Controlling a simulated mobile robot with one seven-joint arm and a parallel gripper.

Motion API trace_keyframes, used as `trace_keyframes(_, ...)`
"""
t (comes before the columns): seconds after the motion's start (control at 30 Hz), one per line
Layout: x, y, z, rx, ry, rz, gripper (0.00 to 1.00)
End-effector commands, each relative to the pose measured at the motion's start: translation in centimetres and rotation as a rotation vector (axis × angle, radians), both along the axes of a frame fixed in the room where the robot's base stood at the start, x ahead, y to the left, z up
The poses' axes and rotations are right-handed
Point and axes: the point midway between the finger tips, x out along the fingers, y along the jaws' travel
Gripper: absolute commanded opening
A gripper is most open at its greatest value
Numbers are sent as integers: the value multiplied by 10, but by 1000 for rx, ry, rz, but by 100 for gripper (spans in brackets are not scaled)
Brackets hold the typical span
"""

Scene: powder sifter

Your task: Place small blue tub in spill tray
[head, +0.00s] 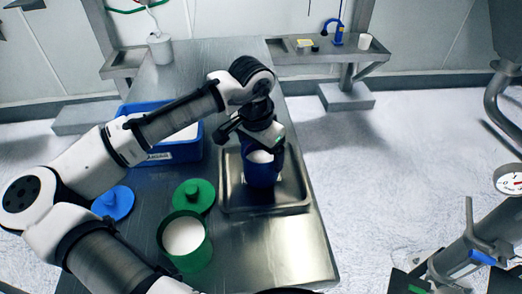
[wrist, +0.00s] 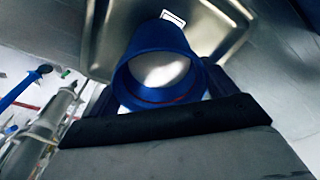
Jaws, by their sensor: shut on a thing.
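The small blue tub (head: 261,174) holds white powder and is over the spill tray in the head view. It also fills the middle of the wrist view (wrist: 158,50), its open mouth facing the camera. My gripper (head: 262,142) is shut on the tub near its rim; the fingertips are partly hidden. The spill tray (head: 294,203) is a shallow metal tray on the steel table; its corner shows in the wrist view (wrist: 225,22). I cannot tell whether the tub's base touches the tray floor.
A green tub of powder (head: 186,243), a green lid (head: 194,195) and a blue lid (head: 113,203) are left of the tray. A larger blue crate (head: 172,152) stands behind them. The table (head: 262,250) is clear in front of the tray.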

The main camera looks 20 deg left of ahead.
Motion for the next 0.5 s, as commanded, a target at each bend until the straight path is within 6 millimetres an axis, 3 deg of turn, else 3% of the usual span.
trace_keyframes(0.4, 0, 0, -8, 0, -1, 0, 49)
trace_keyframes(0.43, 0, 0, -8, 0, 0, 0, 86)
trace_keyframes(0.5, 0, 0, -7, 0, 0, 0, 95)
